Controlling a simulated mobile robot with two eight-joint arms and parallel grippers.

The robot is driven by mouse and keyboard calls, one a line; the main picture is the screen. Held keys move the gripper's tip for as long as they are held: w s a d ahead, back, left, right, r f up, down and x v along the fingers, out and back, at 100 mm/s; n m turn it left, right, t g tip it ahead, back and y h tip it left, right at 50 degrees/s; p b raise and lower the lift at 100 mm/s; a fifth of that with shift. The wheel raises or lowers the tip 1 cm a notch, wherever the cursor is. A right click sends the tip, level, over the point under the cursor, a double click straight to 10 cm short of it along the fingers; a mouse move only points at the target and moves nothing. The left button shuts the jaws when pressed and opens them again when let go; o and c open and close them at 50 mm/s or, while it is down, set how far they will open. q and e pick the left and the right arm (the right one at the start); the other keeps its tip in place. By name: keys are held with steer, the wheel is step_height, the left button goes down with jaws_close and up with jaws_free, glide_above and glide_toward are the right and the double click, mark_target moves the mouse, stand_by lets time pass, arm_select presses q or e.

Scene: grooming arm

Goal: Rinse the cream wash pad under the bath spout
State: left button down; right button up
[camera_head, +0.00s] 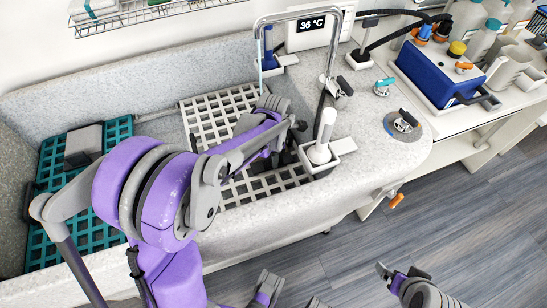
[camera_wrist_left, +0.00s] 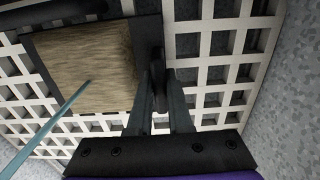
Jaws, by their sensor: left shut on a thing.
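The cream wash pad (camera_wrist_left: 85,62) shows in the left wrist view as a beige textured face in a dark frame. My left gripper (camera_wrist_left: 157,85) is shut on the dark holder at the pad's right edge. In the head view this gripper (camera_head: 284,132) is low in the bath, over the white grating; my arm hides the pad there. The bath spout (camera_head: 300,13) is a bent metal pipe. A thin pale-blue stream (camera_head: 260,72) falls from its end; in the wrist view the stream (camera_wrist_left: 48,124) ends over the pad's face. Parts of my right arm show at the bottom; its jaw state is unclear.
A teal grating (camera_head: 118,133) with a grey block (camera_head: 83,146) lies in the bath's left part. A white bottle-shaped thing (camera_head: 320,152) stands in a holder on the near rim, close to my left gripper. A blue box (camera_head: 438,75) and bottles stand at the right.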

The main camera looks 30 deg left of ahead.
arm_select(q)
steer(key=c, duration=0.8)
jaws_free()
steer(key=shift+o, duration=0.2)
step_height(320, 180, up, 11)
steer(key=shift+f+p, duration=0.1)
steer(key=shift+p, duration=0.6)
